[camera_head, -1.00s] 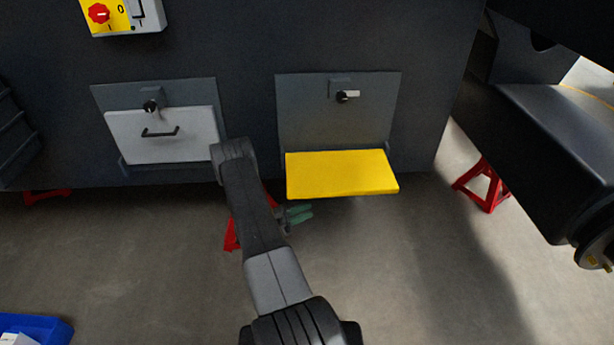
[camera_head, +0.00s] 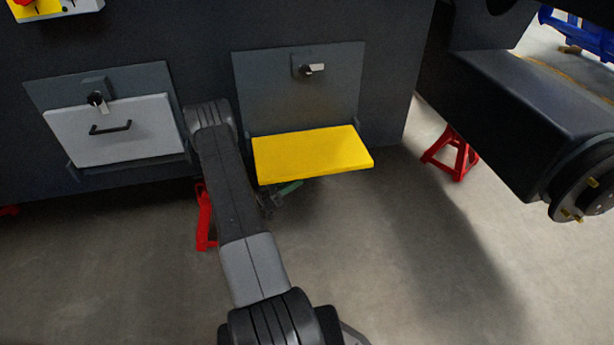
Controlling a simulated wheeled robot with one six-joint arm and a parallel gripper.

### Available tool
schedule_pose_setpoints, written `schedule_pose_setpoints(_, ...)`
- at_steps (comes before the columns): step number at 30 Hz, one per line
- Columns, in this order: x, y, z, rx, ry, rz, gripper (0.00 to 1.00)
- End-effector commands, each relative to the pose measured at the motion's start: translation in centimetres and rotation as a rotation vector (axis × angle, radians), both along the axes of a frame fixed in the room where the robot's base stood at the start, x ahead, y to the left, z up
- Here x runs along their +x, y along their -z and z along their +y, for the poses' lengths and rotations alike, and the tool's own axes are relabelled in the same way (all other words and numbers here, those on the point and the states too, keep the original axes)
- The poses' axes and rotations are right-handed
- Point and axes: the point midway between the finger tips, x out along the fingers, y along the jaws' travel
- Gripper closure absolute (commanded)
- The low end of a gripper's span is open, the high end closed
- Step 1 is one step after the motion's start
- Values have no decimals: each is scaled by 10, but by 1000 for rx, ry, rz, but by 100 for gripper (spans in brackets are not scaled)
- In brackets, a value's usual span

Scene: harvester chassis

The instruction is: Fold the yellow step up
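The yellow step (camera_head: 313,153) is folded down and sticks out flat from the lower part of its grey back plate (camera_head: 297,104) on the dark chassis. A small latch (camera_head: 310,69) with a light handle sits on the plate above the step. My gripper (camera_head: 289,188) is low, under the left part of the step, and mostly hidden behind my arm and the step.
Left of the step is a closed light-grey panel (camera_head: 115,131) with a black handle and its own latch. Red stands (camera_head: 453,153) are under the chassis. A dark beam with a wheel hub (camera_head: 585,185) juts out at right. The floor in front is open.

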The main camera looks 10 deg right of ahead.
Motion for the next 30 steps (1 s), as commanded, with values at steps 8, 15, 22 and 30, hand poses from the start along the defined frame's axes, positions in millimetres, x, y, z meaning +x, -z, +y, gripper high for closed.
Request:
schedule_pose_setpoints(8,5,-15,-39,1,1,0,68)
schedule_pose_setpoints(15,6,-19,-47,0,-1,0,68)
schedule_pose_setpoints(22,6,-19,-47,0,-1,0,77)
schedule_pose_setpoints(30,6,-19,-47,0,-1,0,100)
